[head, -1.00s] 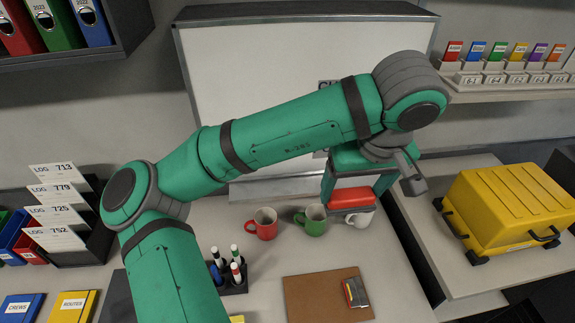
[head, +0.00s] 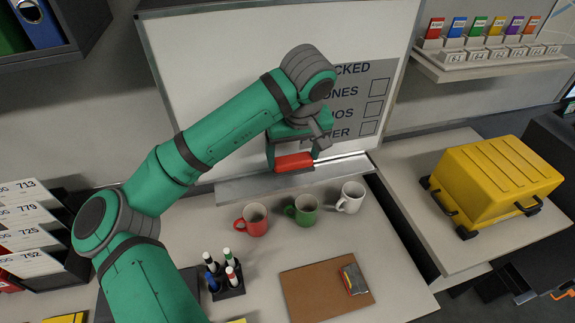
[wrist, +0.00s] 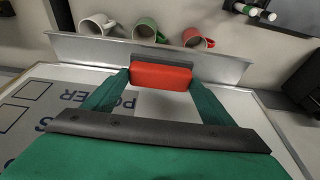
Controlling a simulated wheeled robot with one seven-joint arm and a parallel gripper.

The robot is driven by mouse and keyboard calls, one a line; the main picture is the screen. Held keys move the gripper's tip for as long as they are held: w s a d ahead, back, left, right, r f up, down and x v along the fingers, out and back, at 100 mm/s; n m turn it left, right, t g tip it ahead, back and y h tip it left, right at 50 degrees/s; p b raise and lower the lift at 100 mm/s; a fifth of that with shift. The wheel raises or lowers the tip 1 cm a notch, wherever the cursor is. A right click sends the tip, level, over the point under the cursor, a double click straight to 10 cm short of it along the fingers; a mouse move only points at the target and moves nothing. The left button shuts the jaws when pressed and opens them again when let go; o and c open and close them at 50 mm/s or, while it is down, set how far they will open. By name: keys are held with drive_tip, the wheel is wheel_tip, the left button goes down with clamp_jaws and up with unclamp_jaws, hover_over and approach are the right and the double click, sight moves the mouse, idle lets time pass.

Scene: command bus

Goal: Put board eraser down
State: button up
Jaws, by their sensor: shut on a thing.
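The board eraser (head: 294,163) has a red body. My gripper (head: 294,158) is shut on it, with a green finger at each end, at the whiteboard's lower edge in the head view. In the wrist view the eraser (wrist: 161,77) sits between the fingertips, with a grey part behind it, close to the metal ledge (wrist: 95,49). I cannot tell whether the eraser touches the ledge. The whiteboard (head: 215,60) stands behind my arm, and its checklist is partly hidden by my wrist. In the head view the ledge (head: 240,187) runs below the eraser.
Red (head: 252,220), green (head: 301,210) and white (head: 350,198) mugs stand on the desk just in front of the ledge. A marker holder (head: 226,287) and a brown board (head: 300,295) lie nearer. A yellow case (head: 495,185) sits on the right counter.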

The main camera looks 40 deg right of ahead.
sight(288, 155)
drive_tip(key=w+f, duration=0.2)
drive_tip(key=shift+w+d+f, duration=0.2)
drive_tip(key=shift+f, duration=0.2)
drive_tip(key=x, duration=0.3)
drive_tip(key=shift+s+a+f, duration=0.2)
drive_tip(key=shift+a+f, duration=0.05)
drive_tip(key=shift+f, duration=0.05)
drive_tip(key=o, duration=0.9)
drive_tip(key=shift+d, duration=0.1)
drive_tip(key=v, duration=1.2)
